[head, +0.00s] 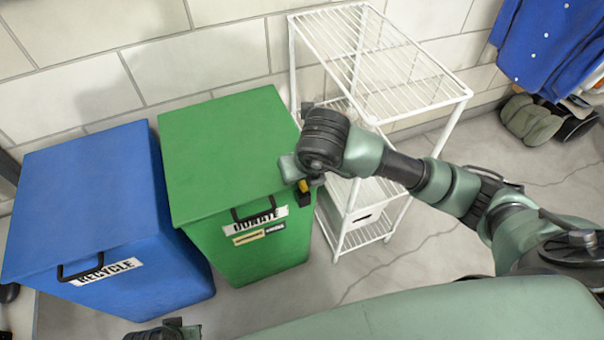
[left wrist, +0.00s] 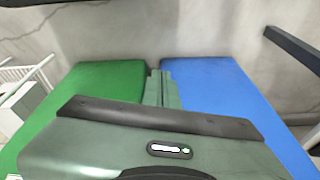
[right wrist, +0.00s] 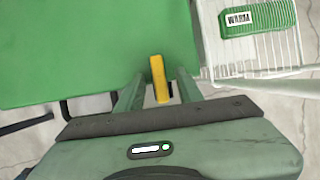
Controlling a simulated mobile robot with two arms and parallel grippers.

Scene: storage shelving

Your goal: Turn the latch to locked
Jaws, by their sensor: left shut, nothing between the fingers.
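The yellow latch lever (right wrist: 157,75) shows at the edge of the green bin's lid in the right wrist view. In the head view, its small yellow part (head: 303,186) and black base (head: 305,199) show at the front right corner of the green DONATE bin (head: 225,150). My right gripper (right wrist: 158,88) is open, with one finger on each side of the lever; contact is unclear. In the head view it (head: 293,168) partly hides the latch. My left gripper (left wrist: 159,88) is shut and empty; its wrist view looks toward the bins.
A blue RECYCLE bin (head: 85,200) stands left of the green one. A white wire shelf (head: 385,70) stands close on the right, holding a green-and-white WARRA-like labelled container (right wrist: 258,22). Blue clothing (head: 550,40) hangs at far right. Floor (head: 400,255) in front is clear.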

